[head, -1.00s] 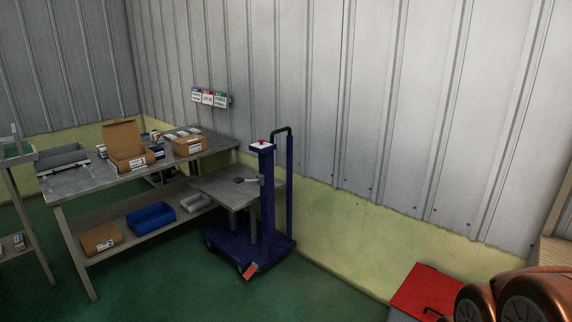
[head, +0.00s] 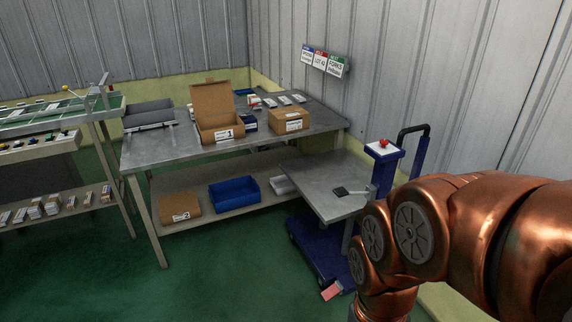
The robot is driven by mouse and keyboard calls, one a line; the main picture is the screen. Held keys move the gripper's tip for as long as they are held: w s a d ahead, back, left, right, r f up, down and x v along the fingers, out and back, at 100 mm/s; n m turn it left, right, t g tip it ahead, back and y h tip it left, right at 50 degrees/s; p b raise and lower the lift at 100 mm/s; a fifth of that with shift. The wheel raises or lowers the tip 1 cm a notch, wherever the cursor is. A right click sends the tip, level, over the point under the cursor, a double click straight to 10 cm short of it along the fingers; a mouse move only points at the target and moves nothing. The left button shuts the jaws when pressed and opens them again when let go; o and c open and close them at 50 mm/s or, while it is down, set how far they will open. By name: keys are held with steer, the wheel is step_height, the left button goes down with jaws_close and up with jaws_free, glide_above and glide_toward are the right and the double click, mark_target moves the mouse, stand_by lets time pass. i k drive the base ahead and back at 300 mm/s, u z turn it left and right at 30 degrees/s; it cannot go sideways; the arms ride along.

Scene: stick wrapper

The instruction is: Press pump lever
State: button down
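A blue lift cart (head: 318,252) stands at the right end of the workbench, with a flat grey platform (head: 318,180) level with or a little below the bench top. A light red pedal-like piece (head: 331,290) sticks out low at the cart's base near the floor; it looks like the pump lever. A red button (head: 383,142) sits on top of the blue post. My copper arm covers the right side of the view and hides part of the cart. My gripper is outside the view.
The metal workbench (head: 165,153) carries an open carton (head: 213,106) marked 1 and a closed carton (head: 290,120). Its lower shelf holds a blue bin (head: 234,192) and a carton (head: 179,206). A rack (head: 104,170) stands at left. Green floor in front is clear.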

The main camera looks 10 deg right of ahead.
mark_target(341, 192)
steer(key=u, duration=0.25)
steer(key=i, duration=0.9)
steer(key=u, duration=0.2)
